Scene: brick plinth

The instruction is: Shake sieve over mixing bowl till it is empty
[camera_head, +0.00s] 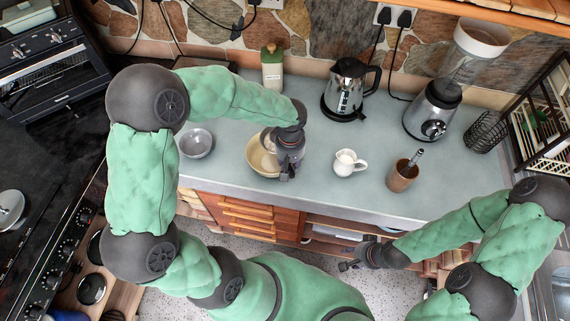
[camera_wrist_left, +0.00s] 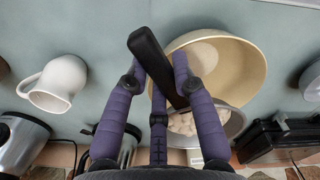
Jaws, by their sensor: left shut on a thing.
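The cream mixing bowl (camera_head: 256,160) stands on the counter, partly hidden behind my left gripper (camera_head: 288,175). It also shows in the left wrist view (camera_wrist_left: 245,65). There, my left gripper (camera_wrist_left: 160,85) has its purple fingers closed around a black handle (camera_wrist_left: 150,57). The handle leads to the grey sieve (camera_wrist_left: 236,122), which holds pale lumps (camera_wrist_left: 186,123). The sieve overlaps the bowl's wall-side rim in that view; its height above the bowl cannot be told. My right gripper (camera_head: 350,265) is away in front of the counter, too small to tell its opening.
A grey bowl (camera_head: 195,143) stands left of the mixing bowl. A white jug (camera_head: 348,162) and a brown cup with a utensil (camera_head: 402,175) stand to the right. A green-and-white bottle (camera_head: 272,68), kettle (camera_head: 346,90) and blender (camera_head: 433,110) stand behind. The counter between them is clear.

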